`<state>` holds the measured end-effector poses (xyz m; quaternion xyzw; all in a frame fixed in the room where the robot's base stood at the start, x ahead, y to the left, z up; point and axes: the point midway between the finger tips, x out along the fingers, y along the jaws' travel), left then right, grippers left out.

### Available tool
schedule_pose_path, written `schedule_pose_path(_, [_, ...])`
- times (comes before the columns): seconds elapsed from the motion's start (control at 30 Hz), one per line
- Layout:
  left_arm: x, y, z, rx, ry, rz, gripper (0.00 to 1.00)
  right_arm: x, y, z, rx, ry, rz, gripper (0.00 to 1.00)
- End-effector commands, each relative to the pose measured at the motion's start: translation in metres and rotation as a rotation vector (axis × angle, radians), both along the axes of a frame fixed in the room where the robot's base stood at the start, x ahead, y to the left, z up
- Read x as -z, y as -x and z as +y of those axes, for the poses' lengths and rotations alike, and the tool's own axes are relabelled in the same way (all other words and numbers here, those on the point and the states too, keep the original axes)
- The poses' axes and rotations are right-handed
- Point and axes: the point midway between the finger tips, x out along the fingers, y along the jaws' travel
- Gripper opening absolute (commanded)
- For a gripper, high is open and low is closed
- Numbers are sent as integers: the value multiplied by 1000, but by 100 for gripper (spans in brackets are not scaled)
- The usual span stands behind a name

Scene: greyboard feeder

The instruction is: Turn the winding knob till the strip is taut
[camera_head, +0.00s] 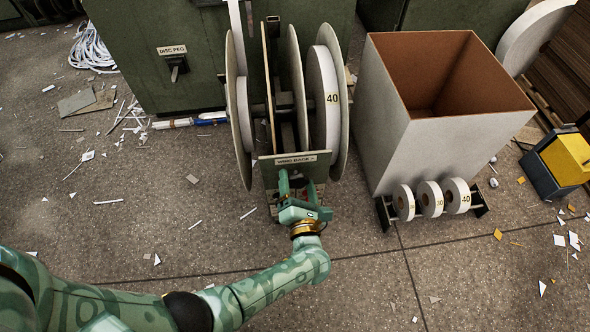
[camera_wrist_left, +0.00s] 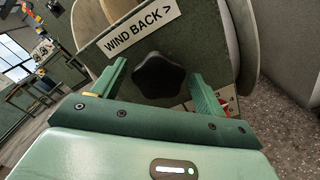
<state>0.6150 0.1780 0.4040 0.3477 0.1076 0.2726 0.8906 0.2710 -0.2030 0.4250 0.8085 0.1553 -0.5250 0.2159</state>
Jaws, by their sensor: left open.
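The black star-shaped winding knob (camera_wrist_left: 158,76) sits on a panel under a label (camera_wrist_left: 142,31) reading "WIND BACK >". My left gripper (camera_wrist_left: 158,84) is open, with one finger on each side of the knob. The knob shows between the fingers, and I cannot tell whether they touch it. In the head view my left gripper (camera_head: 298,184) is in front of the wind-back panel (camera_head: 268,170) and hides the knob. Above the panel stand large grey discs (camera_head: 240,120) and a reel marked 40 (camera_head: 326,98). A pale strip (camera_head: 238,30) runs up from the reels. My right gripper is out of view.
A tall grey bin with a brown inside (camera_head: 400,150) stands right of the reels. A rack at its foot holds small reels (camera_head: 431,198). A yellow and blue box (camera_head: 566,160) is at far right. A green cabinet (camera_head: 150,60) stands behind. Paper scraps litter the mostly open floor.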

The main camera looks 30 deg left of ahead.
Motion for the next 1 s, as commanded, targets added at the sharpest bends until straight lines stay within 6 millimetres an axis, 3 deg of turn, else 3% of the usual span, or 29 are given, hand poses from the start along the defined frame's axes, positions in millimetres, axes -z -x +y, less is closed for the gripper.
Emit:
schedule_pose_path(0.33, [0, -1, 1, 1, 0, 1, 73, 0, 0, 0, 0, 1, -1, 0])
schedule_pose_path(0.37, [0, -1, 1, 1, 0, 1, 67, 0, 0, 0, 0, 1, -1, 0])
schedule_pose_path(0.5, [0, -1, 1, 1, 0, 1, 28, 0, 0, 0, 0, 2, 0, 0])
schedule_pose_path(1.0, [0, -1, 0, 2, -119, 81, 29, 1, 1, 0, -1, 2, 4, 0])
